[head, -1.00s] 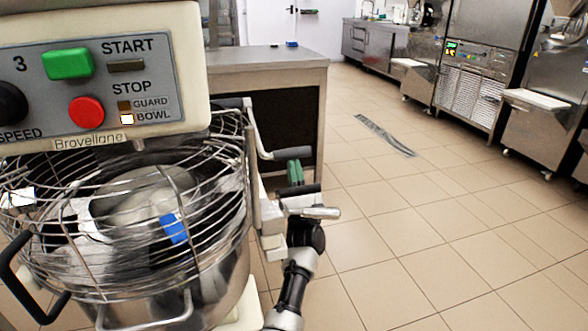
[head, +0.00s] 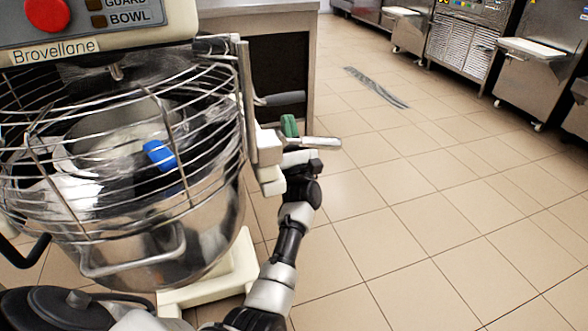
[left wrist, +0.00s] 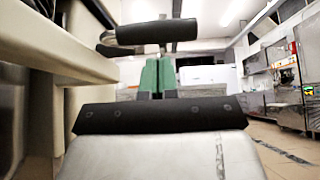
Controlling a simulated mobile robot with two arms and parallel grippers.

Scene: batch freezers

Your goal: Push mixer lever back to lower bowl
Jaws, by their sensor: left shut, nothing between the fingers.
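The mixer (head: 90,55) stands at the left with a wire guard over its steel bowl (head: 170,245). Its lever (head: 284,98) has a dark cylindrical grip on the mixer's right side. My left gripper (head: 289,125) is shut and empty, with its green fingertips just below the grip in the head view. The left wrist view shows the shut green fingers (left wrist: 157,77) and the black lever grip (left wrist: 157,32) just above them. I cannot tell whether they touch. The right gripper is not in view.
A blue object (head: 159,155) shows inside the wire guard. A steel counter (head: 270,22) stands behind the mixer. Steel machines (head: 540,85) line the back right. A floor grate (head: 376,87) lies in the tiled floor, which is clear at the right.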

